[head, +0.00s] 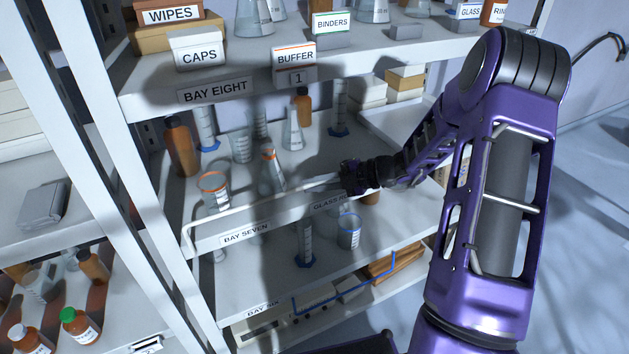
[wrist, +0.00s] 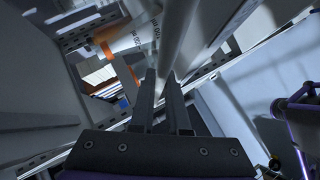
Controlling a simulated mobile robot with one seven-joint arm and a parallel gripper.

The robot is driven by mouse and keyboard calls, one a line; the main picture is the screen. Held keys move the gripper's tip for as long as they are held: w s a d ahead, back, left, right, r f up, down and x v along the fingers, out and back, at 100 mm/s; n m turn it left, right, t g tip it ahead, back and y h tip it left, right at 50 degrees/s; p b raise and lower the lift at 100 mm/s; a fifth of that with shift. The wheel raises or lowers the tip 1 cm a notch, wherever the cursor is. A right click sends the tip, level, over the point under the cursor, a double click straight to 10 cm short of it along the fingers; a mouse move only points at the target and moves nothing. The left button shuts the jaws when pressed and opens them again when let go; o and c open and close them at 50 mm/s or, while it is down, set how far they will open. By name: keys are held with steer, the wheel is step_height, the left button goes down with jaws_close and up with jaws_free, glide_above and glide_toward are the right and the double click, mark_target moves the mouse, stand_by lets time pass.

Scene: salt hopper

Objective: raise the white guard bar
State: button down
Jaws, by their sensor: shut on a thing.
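The white guard bar (head: 262,203) runs across the front of the Bay Seven shelf (head: 283,222) in the head view. It stands a little above the shelf's front edge, and its left end bends down at the shelf's left side. My gripper (head: 347,178) is at the bar's right part, shut on it. In the wrist view, the bar (wrist: 177,38) runs up and away from between the two dark fingers of my gripper (wrist: 163,76). The bar's right end is hidden behind my gripper and arm.
Behind the bar stand an orange-rimmed beaker (head: 214,190), a flask (head: 271,172), a brown bottle (head: 180,148) and other glassware. The Bay Eight shelf (head: 240,86) overhangs them. A blue bar (head: 340,300) lies across the lower shelf. A white upright (head: 120,165) borders the left.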

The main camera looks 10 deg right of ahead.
steer(key=shift+w+r, duration=0.1)
steer(key=c, duration=0.9)
jaws_free()
steer(key=v, duration=1.7)
steer(key=shift+d, duration=0.1)
